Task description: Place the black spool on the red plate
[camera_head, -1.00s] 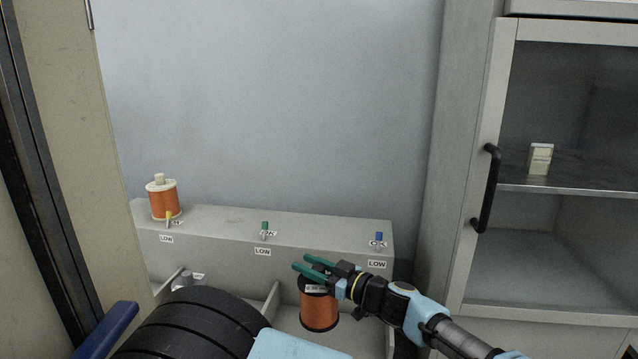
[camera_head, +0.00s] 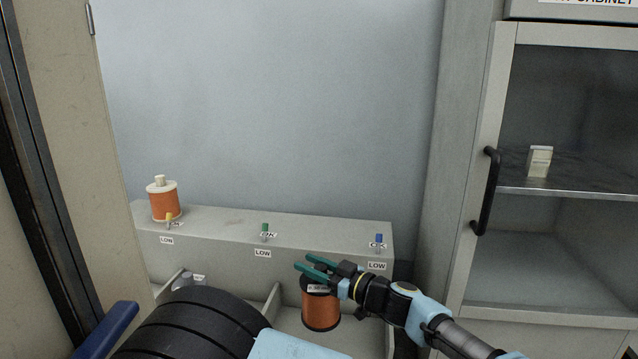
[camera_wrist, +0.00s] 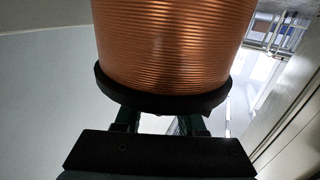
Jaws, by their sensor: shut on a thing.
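The black spool (camera_head: 321,309) has black end flanges and is wound with copper-coloured wire. It is upright just below my gripper (camera_head: 305,262), whose two green fingers point left across its top. In the wrist view the copper winding (camera_wrist: 170,45) and one black flange fill the top middle, with the gripper's fingers (camera_wrist: 160,124) reaching behind the flange. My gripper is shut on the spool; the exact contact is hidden. I cannot see a red plate in either view.
A grey stepped bench (camera_head: 330,235) has compartments, small coloured switches and LOW labels. A white-flanged orange spool (camera_head: 164,203) stands on its left top. A glass-door cabinet (camera_head: 488,200) with a black handle stands at right, holding a small white box (camera_head: 539,162) on its shelf.

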